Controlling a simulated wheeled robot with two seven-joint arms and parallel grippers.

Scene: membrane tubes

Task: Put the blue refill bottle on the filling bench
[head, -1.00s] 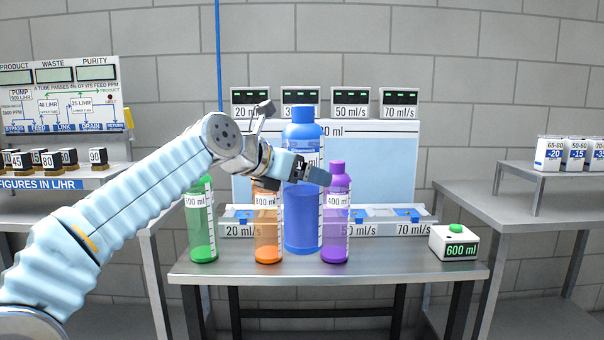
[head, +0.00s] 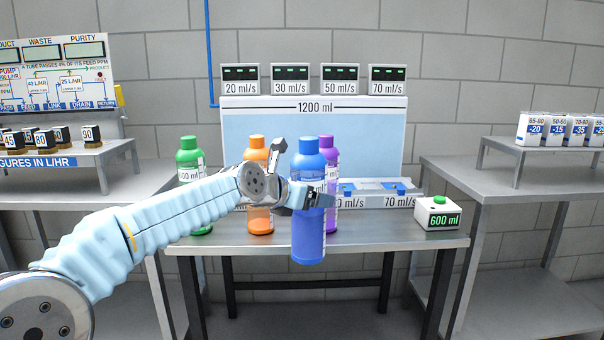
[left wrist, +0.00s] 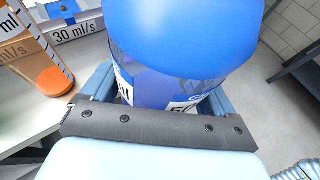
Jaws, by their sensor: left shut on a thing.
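The blue bottle (head: 308,235) is upright in my left gripper (head: 310,198), which is shut around its upper body below the cap. In the head view its base overlaps the front edge of the filling bench (head: 345,238) and reaches below it, so it appears held in front of the bench. In the left wrist view the blue bottle (left wrist: 180,35) fills the space between the fingers (left wrist: 160,95); its lower part is hidden. My right gripper is not in view.
Green (head: 190,160), orange (head: 257,220) and purple (head: 327,155) bottles stand on the bench; the purple one is partly hidden behind the blue. A 600 ml box (head: 437,213) stands at the right end. Bench top between purple and the box looks clear. Side tables flank it.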

